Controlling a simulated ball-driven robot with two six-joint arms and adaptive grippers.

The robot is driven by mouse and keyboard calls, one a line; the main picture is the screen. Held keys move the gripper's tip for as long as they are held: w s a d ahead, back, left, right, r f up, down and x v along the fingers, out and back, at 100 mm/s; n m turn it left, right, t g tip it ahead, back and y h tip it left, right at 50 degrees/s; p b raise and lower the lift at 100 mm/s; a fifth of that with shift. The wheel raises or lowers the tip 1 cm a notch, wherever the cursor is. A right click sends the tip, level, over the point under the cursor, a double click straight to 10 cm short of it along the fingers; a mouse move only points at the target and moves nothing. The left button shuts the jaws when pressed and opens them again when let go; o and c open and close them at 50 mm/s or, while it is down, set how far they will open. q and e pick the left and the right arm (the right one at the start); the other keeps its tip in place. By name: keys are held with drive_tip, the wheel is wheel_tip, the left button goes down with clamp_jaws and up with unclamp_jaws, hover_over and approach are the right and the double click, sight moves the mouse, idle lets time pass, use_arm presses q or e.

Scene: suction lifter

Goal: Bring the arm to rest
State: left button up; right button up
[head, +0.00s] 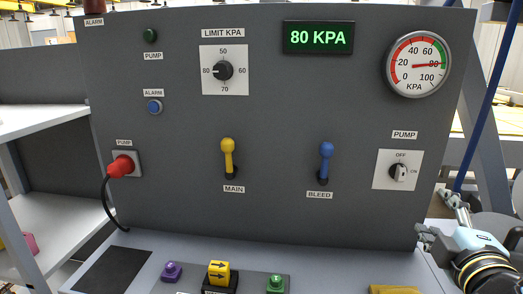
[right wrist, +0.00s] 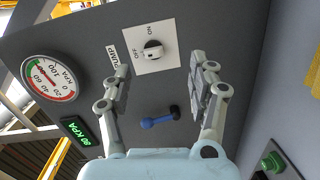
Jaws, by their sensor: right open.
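My right gripper (head: 438,219) is at the lower right of the head view, right of and below the pump switch (head: 398,172). In the right wrist view its two fingers (right wrist: 163,82) are spread apart with nothing between them. The blue bleed lever (head: 326,160), knob up, also shows in the wrist view (right wrist: 158,122). My left gripper is not in view.
The grey panel (head: 280,215) carries the yellow main lever (head: 228,158), limit knob (head: 222,71), a display (head: 318,38) reading 80 KPA and a round gauge (head: 417,64). A red plug (head: 122,166) has a black cable. Purple (head: 172,271) and green (head: 276,284) buttons sit below.

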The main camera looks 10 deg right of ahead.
drive_tip(key=s+f+m+g, duration=0.6)
drive_tip(key=s+m+g, duration=0.15)
drive_tip(key=s, duration=0.25)
drive_tip(key=s+a+f+m+g+y, duration=0.2)
drive_tip(key=s+a+g+y, duration=0.15)
drive_tip(key=s, duration=0.25)
drive_tip(key=s+a+f+m+g+y, duration=0.2)
drive_tip(key=s+a, duration=0.2)
drive_tip(key=s, duration=0.2)
wheel_tip(320, 180, down, 30)
drive_tip(key=s+d+g+b, duration=0.1)
drive_tip(key=s+d+b, duration=0.2)
drive_tip(key=b, duration=0.1)
drive_tip(key=s+f+g+b, duration=0.1)
drive_tip(key=s+f+b, duration=0.1)
drive_tip(key=s+f, duration=1.5)
drive_tip(key=shift+s+d+f, duration=0.25)
drive_tip(key=shift+s+f, duration=0.1)
drive_tip(key=shift+f, duration=0.35)
drive_tip(key=shift+m+h+b, duration=0.25)
drive_tip(key=shift+b, duration=0.05)
